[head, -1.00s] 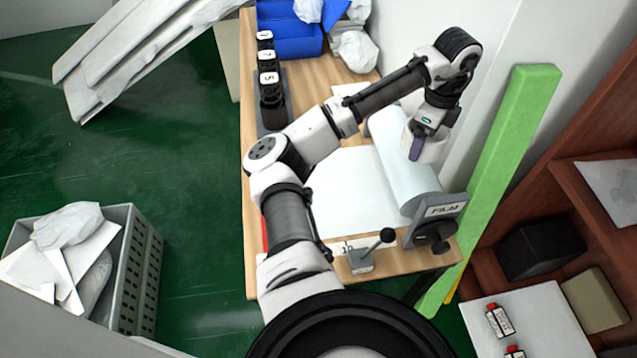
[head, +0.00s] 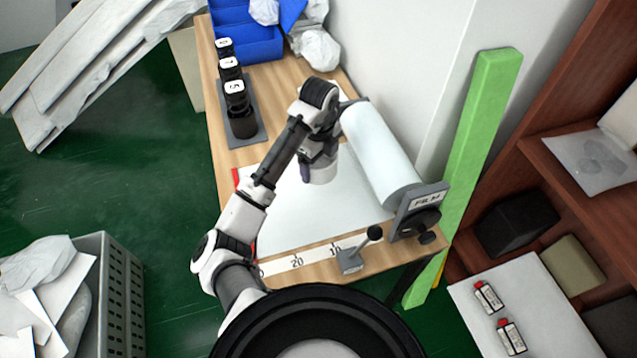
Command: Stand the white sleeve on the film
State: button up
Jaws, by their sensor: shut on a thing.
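The white sleeve (head: 321,174) is a short white cylinder held at the end of my arm. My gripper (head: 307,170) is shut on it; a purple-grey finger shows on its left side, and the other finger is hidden. The sleeve looks roughly upright over the upper part of the film (head: 300,215), a white sheet lying flat on the wooden table. I cannot tell how far its lower end is above the film. The film comes off a big white roll (head: 380,155) on the right, in a holder marked FILM (head: 425,205).
Black numbered containers (head: 234,88) stand in a grey rack left of the film. Blue bins (head: 245,40) and crumpled plastic (head: 318,48) are at the back. A small lever (head: 350,260) and a ruler strip (head: 298,262) lie along the front edge. The film's middle is clear.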

jog(key=b, duration=0.2)
send_over(319, 192)
notch_tip(319, 192, down, 6)
jog(key=shift+f, duration=0.1)
jog(key=shift+f+p, duration=0.5)
jog(key=shift+f, duration=1.15)
jog(key=shift+f, duration=0.1)
jog(key=shift+f, duration=0.15)
jog(key=o, duration=0.8)
jog(key=shift+c, duration=0.2)
notch_tip(319, 192, up, 13)
jog(key=shift+f+p, duration=0.2)
jog(key=shift+p, duration=0.25)
